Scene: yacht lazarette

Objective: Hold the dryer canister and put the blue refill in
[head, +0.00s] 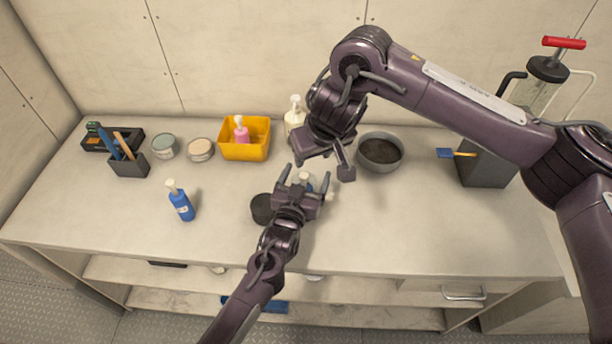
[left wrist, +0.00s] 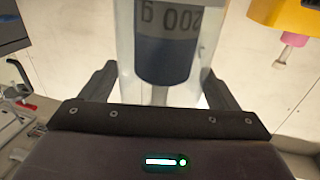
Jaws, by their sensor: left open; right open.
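A clear cylinder, seemingly the dryer canister (left wrist: 205,60), stands between the fingers of my open left gripper (left wrist: 165,90) in the left wrist view. A dark blue-grey piece (left wrist: 166,58) and an upside-down "200 g" marking show through or on it; I cannot tell whether that piece is inside. In the head view my left gripper (head: 303,180) mostly hides the canister, and only a pale and blue bit (head: 306,183) shows. My right gripper (head: 325,163) is open, just above and behind the left one, with nothing seen in it. I cannot pick out a separate blue refill.
A dark round pot (head: 263,208) stands close left of my left gripper. A blue pump bottle (head: 181,205), yellow bin (head: 244,150), cream pump bottle (head: 294,117) and grey bowl (head: 380,165) surround the area. The front right of the worktop (head: 400,225) is clear.

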